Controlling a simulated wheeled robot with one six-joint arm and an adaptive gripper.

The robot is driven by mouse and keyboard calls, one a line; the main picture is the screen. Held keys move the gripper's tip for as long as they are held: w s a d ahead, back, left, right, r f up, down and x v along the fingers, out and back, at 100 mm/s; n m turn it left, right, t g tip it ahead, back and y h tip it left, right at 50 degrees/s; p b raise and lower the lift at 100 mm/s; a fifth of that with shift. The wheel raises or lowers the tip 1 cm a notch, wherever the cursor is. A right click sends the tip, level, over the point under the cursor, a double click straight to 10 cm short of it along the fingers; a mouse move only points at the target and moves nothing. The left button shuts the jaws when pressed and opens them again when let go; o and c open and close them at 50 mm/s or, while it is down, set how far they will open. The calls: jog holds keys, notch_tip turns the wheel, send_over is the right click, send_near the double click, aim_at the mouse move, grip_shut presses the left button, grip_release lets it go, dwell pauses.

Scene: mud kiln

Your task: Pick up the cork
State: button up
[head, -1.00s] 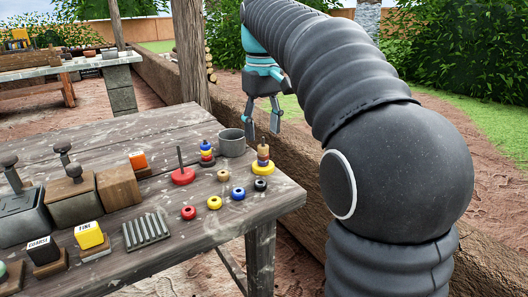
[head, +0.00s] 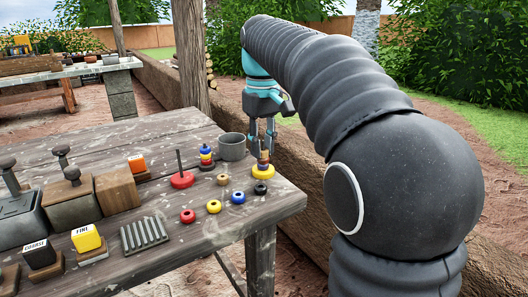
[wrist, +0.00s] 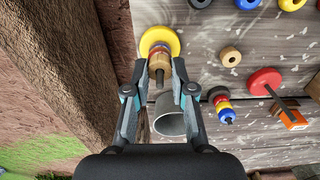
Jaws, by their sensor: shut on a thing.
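The cork (head: 264,154) is a small tan-brown piece at the top of a short stack of rings on a yellow round base (head: 262,173), near the table's right edge. My gripper (head: 262,146) has come down over the stack from above, and its two fingers are closed on the cork from both sides. In the wrist view my gripper (wrist: 160,72) has a finger on each side of the stack, with the yellow base (wrist: 159,38) just beyond the tips. The cork is partly hidden by the fingers and appears to be still on the stack.
A grey metal cup (head: 232,147) stands close to the left of my gripper. A red base with a peg (head: 182,179) and loose rings, including a black ring (head: 260,189) and a blue ring (head: 238,197), are nearby. A timber beam runs behind the table.

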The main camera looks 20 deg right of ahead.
jog(key=shift+r, duration=0.55)
jog(key=r, duration=0.1)
jog(key=r+p, duration=0.1)
jog(key=r, duration=0.1)
jog(key=shift+s+r, duration=0.2)
jog(key=shift+r, duration=0.05)
jog(key=s+d+r, duration=0.3)
jog(key=s+r, duration=0.3)
jog(key=s, duration=0.4)
jog(key=shift+s+d+r, duration=0.2)
jog(key=shift+s, duration=0.2)
jog(key=shift+o, duration=0.4)
jog(key=c, duration=0.3)
jog(key=shift+c, duration=0.2)
jog(key=shift+r+p, duration=0.3)
jog(key=shift+p, duration=0.35)
jog(key=shift+f, duration=0.1)
